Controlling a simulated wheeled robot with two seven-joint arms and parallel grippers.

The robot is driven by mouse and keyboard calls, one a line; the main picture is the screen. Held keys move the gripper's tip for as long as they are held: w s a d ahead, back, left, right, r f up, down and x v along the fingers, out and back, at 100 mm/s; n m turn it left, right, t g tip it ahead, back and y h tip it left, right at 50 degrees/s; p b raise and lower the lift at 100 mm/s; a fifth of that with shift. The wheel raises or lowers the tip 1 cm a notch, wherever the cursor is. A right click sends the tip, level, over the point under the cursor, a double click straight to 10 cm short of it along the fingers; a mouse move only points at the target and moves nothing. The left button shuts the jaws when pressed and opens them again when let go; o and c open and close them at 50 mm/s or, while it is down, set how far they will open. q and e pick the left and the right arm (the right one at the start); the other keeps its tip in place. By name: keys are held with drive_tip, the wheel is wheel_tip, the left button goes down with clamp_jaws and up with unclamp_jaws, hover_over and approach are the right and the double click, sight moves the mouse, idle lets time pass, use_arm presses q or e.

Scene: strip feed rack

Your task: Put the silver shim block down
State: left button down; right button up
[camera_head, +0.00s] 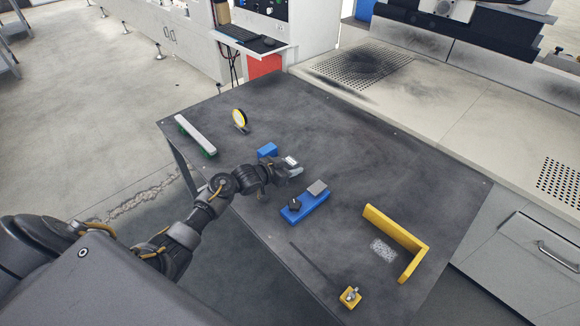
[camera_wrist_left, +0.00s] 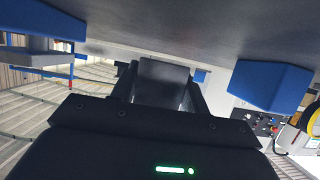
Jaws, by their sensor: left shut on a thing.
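The silver shim block (camera_wrist_left: 162,78) shows as a grey block between the two fingers in the left wrist view. My left gripper (camera_head: 293,170) is shut on it, low over the dark table. The fingers hide much of the block in the head view, and I cannot tell whether it touches the table. The gripper is between a small blue block (camera_head: 267,150) and a blue fixture (camera_head: 306,207) with a black knob and a grey plate (camera_head: 317,187) on it. My right gripper is not in view.
The dark table (camera_head: 330,140) is clear beyond the gripper. A yellow L-shaped fence (camera_head: 393,233) stands at the right, near a speckled patch (camera_head: 384,250). A small yellow block (camera_head: 350,297) is at the front.

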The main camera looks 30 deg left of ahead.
use_arm(q)
drive_tip(key=shift+s+f, duration=0.1)
drive_tip(key=shift+f, duration=0.15)
drive_tip(key=shift+s+d+f, duration=0.1)
drive_tip(key=shift+s+f, duration=0.05)
drive_tip(key=c, duration=1)
unclamp_jaws()
drive_tip(key=shift+f, duration=0.15)
drive_tip(key=shift+o, duration=1.4)
drive_tip(key=shift+s+d+f, duration=0.1)
drive_tip(key=shift+d+f, duration=0.05)
drive_tip(key=shift+r, duration=0.45)
drive_tip(key=v, duration=0.8)
drive_tip(key=r+v, duration=0.1)
drive_tip(key=v, duration=0.3)
drive_tip(key=shift+w+a+f+p, duration=0.1)
drive_tip(key=shift+w+a+p, duration=0.2)
drive_tip(key=shift+p, duration=0.1)
